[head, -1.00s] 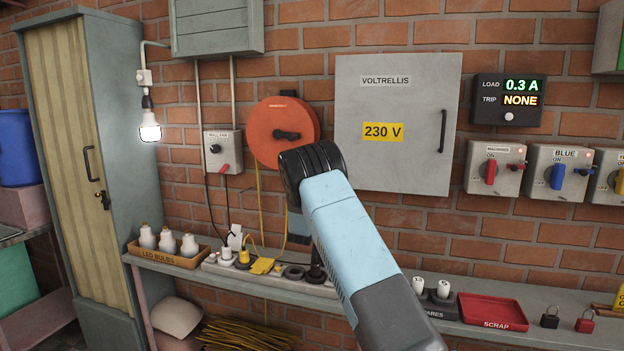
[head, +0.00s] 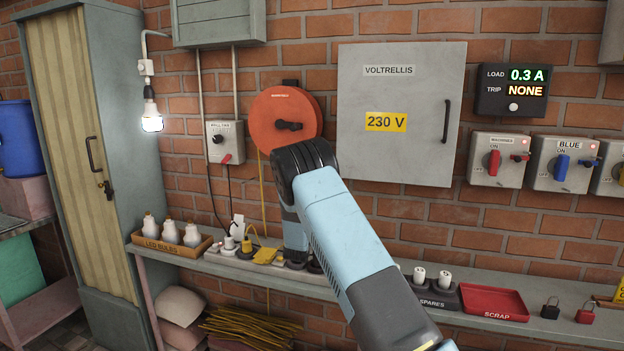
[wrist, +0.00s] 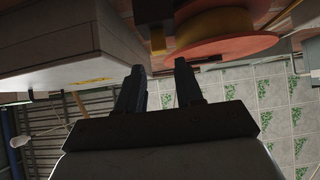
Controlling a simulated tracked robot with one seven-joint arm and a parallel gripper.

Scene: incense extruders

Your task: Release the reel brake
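The orange-red reel (head: 270,112) hangs on the brick wall left of the grey cabinet. A black lever-like knob (head: 290,126) sits on its face; I cannot tell whether this is the brake. In the wrist view the reel (wrist: 250,45) is at the top right, edge-on, with yellow cord (wrist: 213,27) wound between its flanges. My gripper (wrist: 161,75) shows there with two dark fingers apart and nothing between them. The fingertips appear below the reel's rim in the picture, with no clear contact. In the head view my arm hides the gripper.
The grey Voltrellis cabinet (head: 400,150) is right of the reel; a wall switch box (head: 224,143) is left of it. The bench below (head: 330,288) carries a bulb tray (head: 172,249), plugs, a spares holder and a red scrap tray (head: 494,302). Switches (head: 496,160) line the right wall.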

